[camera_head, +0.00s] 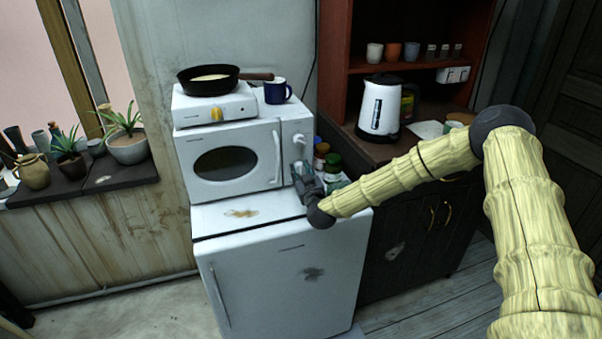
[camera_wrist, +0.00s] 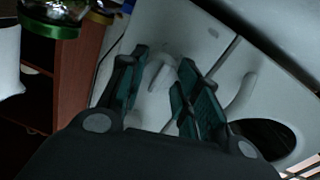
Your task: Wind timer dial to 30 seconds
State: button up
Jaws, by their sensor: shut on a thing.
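The white microwave (camera_head: 185,163) stands on the white fridge (camera_head: 215,218), door closed, with a control panel at its right side. An upper round knob (camera_head: 298,139) shows on the panel in the head view. My gripper (camera_head: 301,172) is at the panel below that knob. In the wrist view my gripper (camera_wrist: 162,60) has its dark green fingers on both sides of a white dial (camera_wrist: 158,77) and is shut on it. My gripper hides this dial in the head view. Its markings and pointer angle cannot be read.
The microwave's door handle (camera_head: 277,158) is just left of my gripper. Jars (camera_head: 332,161) stand close on the right. A hot plate (camera_head: 214,107) with a pan (camera_head: 207,85) and a blue mug (camera_head: 277,91) are on top. A kettle (camera_head: 380,105) stands on the counter.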

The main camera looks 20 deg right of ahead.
jog(key=m+b, duration=0.2)
jog(key=b, duration=0.1)
jog(key=shift+m, duration=0.4)
jog(key=m+b, duration=0.3)
jog(key=shift+d, duration=0.1)
jog(key=m+b, duration=0.3)
jog(key=m, duration=0.1)
jog(key=shift+d+g, duration=0.1)
jog(key=shift+g, duration=0.2)
jog(key=shift+r+m+y+b, duration=0.15)
jog(key=shift+m+y+b, duration=0.15)
jog(key=shift+m+b, duration=0.5)
jog(key=o, duration=1)
jog(key=shift+d, duration=0.15)
jog(key=shift+o, duration=0.2)
jog(key=shift+a, duration=0.2)
